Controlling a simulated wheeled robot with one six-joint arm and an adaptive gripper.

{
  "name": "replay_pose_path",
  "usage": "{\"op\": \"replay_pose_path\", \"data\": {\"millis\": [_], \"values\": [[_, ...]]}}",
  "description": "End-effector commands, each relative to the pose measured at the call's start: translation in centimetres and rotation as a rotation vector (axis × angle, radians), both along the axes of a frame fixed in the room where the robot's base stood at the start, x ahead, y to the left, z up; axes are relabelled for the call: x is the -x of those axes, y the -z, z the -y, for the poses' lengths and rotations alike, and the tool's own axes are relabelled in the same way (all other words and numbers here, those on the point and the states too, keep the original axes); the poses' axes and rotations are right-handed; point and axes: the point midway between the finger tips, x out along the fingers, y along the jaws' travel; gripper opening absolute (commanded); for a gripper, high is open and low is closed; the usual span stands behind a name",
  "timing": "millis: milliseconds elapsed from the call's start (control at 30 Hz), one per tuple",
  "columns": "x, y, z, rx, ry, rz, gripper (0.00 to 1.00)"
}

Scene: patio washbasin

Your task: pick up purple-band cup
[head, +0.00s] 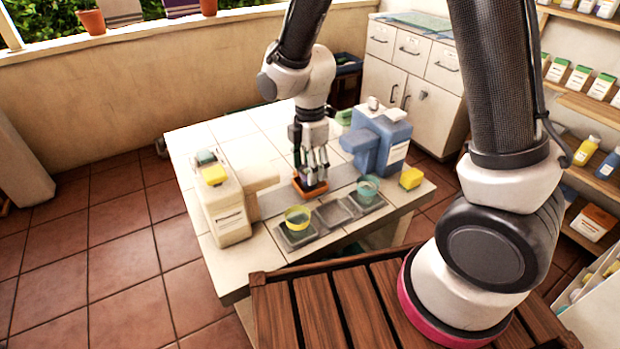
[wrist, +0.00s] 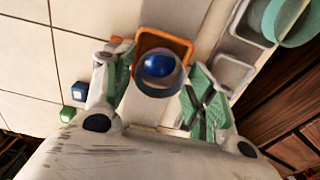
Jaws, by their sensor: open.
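A round cup with a bluish-purple rim band (wrist: 158,91) and a blue inside shows in the wrist view, at the orange square tray (wrist: 180,43). My gripper (wrist: 157,95) is open, with one green-padded finger on each side of the cup; I cannot tell whether either finger touches it. In the head view my gripper (head: 311,168) points down over the orange tray (head: 300,191), and its fingers mostly hide the cup.
A yellow cup (head: 297,217) and a teal cup (head: 367,188) stand on grey trays toward the table's near edge. A blue dispenser (head: 378,140) stands right of my gripper, a cream one (head: 222,205) left. A yellow block (head: 411,178) sits at the right.

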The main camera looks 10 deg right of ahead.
Motion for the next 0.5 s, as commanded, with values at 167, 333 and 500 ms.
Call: {"op": "replay_pose_path", "data": {"millis": [167, 333, 500], "values": [[0.0, 2.3, 0.1, 0.001, 0.000, -0.003, 0.56], [0.0, 2.6, 0.0, -0.001, 0.001, 0.001, 0.56], [0.0, 2.6, 0.0, -0.001, 0.001, 0.001, 0.43]]}}
